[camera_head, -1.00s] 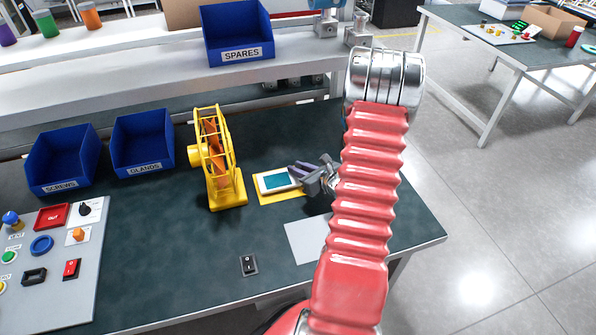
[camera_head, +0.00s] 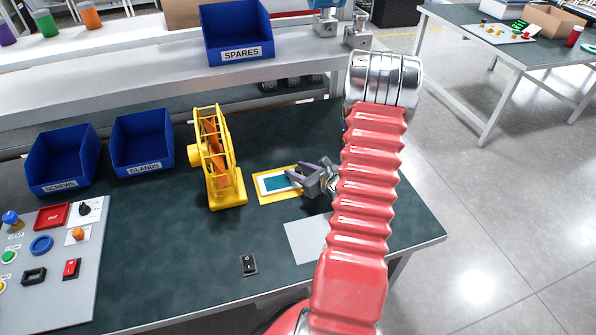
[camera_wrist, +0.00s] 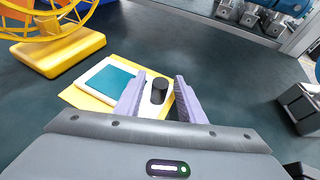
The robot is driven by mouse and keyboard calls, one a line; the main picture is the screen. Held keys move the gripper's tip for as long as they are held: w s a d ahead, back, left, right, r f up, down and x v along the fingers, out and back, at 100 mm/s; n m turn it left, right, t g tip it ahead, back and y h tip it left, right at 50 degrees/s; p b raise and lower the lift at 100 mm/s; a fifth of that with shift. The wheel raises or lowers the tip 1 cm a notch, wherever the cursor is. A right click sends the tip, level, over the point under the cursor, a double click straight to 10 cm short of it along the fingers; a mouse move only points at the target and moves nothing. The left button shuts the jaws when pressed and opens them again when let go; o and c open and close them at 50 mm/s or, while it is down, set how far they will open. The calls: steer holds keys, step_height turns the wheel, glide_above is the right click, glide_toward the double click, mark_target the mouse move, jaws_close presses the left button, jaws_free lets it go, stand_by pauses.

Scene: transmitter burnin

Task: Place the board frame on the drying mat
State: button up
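The board frame, a white frame with a teal panel (camera_head: 276,183) and a black knob (camera_wrist: 159,89), lies flat on a yellow pad (camera_head: 267,200). A pale grey flat sheet (camera_head: 307,243) lies bare in front, partly hidden by my arm; the views do not settle whether pad or sheet is the drying mat. My gripper (camera_head: 293,170) is over the frame's right end. In the wrist view, its two lilac fingers (camera_wrist: 160,98) stand apart on either side of the knob, with gaps showing, so it is open.
A yellow caged stand (camera_head: 226,190) rises just left of the pad. Blue bins (camera_head: 143,145) and a control panel (camera_head: 80,285) are farther left. A black rocker switch (camera_head: 249,265) sits near the front edge. The dark bench is clear between them.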

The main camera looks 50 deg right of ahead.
steer(key=shift+r, duration=0.1)
steer(key=v, duration=1.2)
stand_by(0.7)
